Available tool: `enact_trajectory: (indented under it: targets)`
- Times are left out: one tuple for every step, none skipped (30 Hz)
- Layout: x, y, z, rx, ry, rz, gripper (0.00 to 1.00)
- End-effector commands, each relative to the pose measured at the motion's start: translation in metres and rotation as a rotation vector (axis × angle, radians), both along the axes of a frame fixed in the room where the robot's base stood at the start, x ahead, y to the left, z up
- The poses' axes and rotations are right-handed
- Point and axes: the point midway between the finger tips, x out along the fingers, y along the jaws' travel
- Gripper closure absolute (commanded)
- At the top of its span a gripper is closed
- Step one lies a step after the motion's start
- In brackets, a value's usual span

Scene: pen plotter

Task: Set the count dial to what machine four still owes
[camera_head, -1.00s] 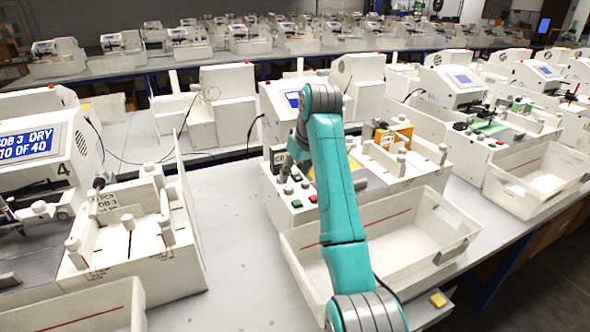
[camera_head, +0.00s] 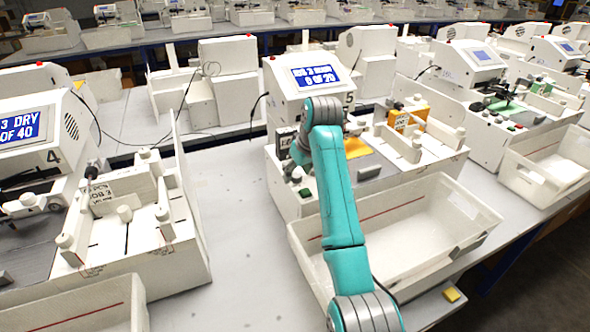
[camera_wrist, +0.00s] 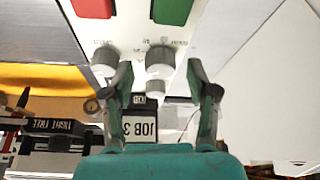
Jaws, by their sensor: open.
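Machine four (camera_head: 52,157), white with a 4 on its side, stands at the left. Its blue display (camera_head: 20,128) is cut off by the picture edge and reads "3 DRY" over "OF 40". Machine five (camera_head: 283,92) stands behind my arm; its display (camera_head: 318,77) seems to read "0 OF 20". In the wrist view, grey knobs sit on a white panel: a left knob (camera_wrist: 104,60), a right knob (camera_wrist: 160,56) and a smaller knob (camera_wrist: 156,88).
A red button (camera_wrist: 92,8) and a green button (camera_wrist: 172,10) lie beyond the knobs. An upside-down "JOB 3" card (camera_wrist: 140,126) shows between the fingers. A white bin (camera_head: 470,212) stands before machine five. Bare bench (camera_head: 228,215) lies between the machines.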

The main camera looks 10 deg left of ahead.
Motion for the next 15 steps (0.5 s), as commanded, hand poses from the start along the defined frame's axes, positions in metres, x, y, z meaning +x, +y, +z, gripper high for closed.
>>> enact_trajectory:
  targets:
    - [-0.0004, 0.0000, -0.0028, 0.000, 0.000, 0.000, 0.41]
    - [-0.0005, -0.0001, -0.0040, 0.000, 0.000, 0.000, 0.41]
    - [-0.0006, 0.0000, -0.0049, 0.000, 0.000, 0.000, 0.41]
    - [-0.0006, 0.0000, -0.0054, 0.000, 0.000, 0.000, 0.41]
    - [-0.0007, -0.0001, -0.0057, 0.000, 0.000, 0.000, 0.41]
    - [-0.0006, -0.0001, -0.0058, 0.000, 0.000, 0.000, 0.41]
    - [-0.0006, -0.0001, -0.0058, 0.000, 0.000, 0.000, 0.41]
    - [-0.0006, -0.0001, -0.0058, 0.000, 0.000, 0.000, 0.41]
    - [-0.0006, 0.0000, -0.0057, 0.000, 0.000, 0.000, 0.41]
    - [-0.0006, 0.0000, -0.0057, 0.000, 0.000, 0.000, 0.41]
    - [-0.0006, 0.0000, -0.0057, 0.000, 0.000, 0.000, 0.41]
    - [-0.0006, -0.0001, -0.0056, 0.000, 0.000, 0.000, 0.49]
    - [-0.0006, -0.0001, -0.0056, 0.000, 0.000, 0.000, 0.56]
    - [-0.0007, 0.0000, -0.0056, 0.000, 0.000, 0.000, 0.64]
    - [-0.0007, 0.0000, -0.0056, 0.000, 0.000, 0.000, 0.74]
